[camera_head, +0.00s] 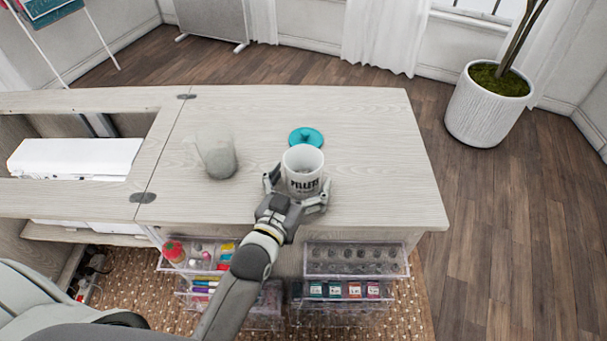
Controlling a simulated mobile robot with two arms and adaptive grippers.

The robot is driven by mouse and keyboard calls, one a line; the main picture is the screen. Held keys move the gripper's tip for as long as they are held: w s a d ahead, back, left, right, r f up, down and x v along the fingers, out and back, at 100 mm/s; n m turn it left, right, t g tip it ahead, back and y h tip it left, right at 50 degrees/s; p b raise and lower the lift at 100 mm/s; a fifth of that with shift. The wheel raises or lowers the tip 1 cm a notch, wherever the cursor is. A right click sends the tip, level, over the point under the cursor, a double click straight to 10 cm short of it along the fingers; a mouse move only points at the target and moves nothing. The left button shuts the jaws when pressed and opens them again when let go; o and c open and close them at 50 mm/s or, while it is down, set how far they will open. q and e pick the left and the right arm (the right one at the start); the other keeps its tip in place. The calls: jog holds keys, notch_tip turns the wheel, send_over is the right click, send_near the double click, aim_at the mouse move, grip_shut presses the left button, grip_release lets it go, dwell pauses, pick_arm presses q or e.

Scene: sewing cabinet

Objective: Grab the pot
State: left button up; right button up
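A white pot (303,170) with dark lettering, seemingly "PILLETS", stands upright and without a lid on the pale wooden cabinet top (370,150). Its round teal lid (306,137) lies just behind it. My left gripper (299,178) reaches in from the front, with one finger on each side of the pot's lower part. The fingers are spread wide, and the left one seems slightly apart from the pot's wall. The pot hides part of the space between the fingertips. My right gripper is not in view.
A cloudy, see-through jar (216,153) stands left of the pot. The cabinet top is clear on the right. Clear drawers (355,260) with sewing supplies sit below the front edge. A white sewing machine (75,158) lies in the left recess. A potted plant (486,105) stands on the floor.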

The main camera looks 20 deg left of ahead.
pick_arm(q)
jog(key=c, duration=1)
jog(key=shift+o, duration=0.2)
